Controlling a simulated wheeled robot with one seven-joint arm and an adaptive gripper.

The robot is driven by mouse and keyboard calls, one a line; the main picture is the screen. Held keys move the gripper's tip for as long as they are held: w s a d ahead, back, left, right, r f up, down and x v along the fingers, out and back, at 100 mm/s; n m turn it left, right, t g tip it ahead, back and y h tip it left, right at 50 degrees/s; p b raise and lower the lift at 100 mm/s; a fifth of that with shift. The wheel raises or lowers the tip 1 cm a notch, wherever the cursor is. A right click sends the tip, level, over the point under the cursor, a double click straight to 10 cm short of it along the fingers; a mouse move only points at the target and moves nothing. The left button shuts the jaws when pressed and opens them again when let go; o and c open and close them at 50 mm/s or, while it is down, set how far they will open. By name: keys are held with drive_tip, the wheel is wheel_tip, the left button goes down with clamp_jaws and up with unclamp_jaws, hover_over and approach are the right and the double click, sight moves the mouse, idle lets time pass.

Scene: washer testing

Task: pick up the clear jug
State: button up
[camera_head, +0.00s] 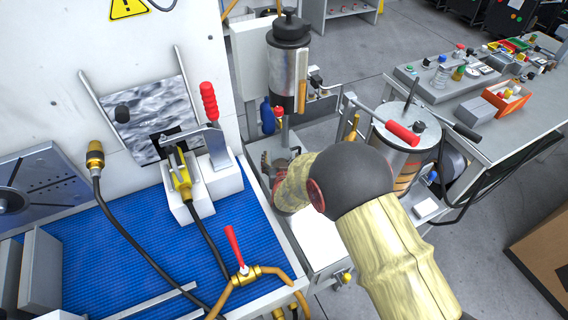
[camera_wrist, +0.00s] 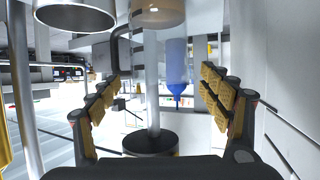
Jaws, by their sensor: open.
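In the wrist view, my gripper (camera_wrist: 160,100) is open, with one tan-padded finger on each side of the picture. Between and beyond the fingers is a see-through, upright form that looks like the clear jug (camera_wrist: 150,85), with a dark handle-like loop at its left. Its outline is faint, and I cannot tell its distance or whether a finger touches it. In the head view, my gripper (camera_head: 284,164) is beside the white machine, below the steel cylinder. My tan-covered arm hides much of that spot, and I cannot make out the jug clearly there.
A steel cylinder with a black lid (camera_head: 288,65) stands just above my gripper. A steel drum (camera_head: 405,150) with a red-handled lever is close at right. A blue bottle (camera_wrist: 177,70) hangs beyond the fingers. A blue mat (camera_head: 110,250) with fittings lies at left.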

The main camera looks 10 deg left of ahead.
drive_tip(key=shift+x, duration=1.05)
drive_tip(key=c, duration=0.3)
drive_tip(key=shift+r, duration=0.1)
drive_tip(key=c, duration=1.4)
drive_tip(key=shift+s+d+r+p, duration=1.25)
drive_tip(key=shift+s+d+r, duration=0.4)
drive_tip(key=shift+r, duration=0.5)
drive_tip(key=shift+s+d+r+p, duration=1.3)
drive_tip(key=shift+d+r, duration=0.5)
drive_tip(key=shift+r, duration=0.35)
drive_tip(key=shift+s+d+r+p, duration=1.15)
drive_tip(key=shift+s+d+r, duration=0.55)
drive_tip(key=shift+r, duration=0.45)
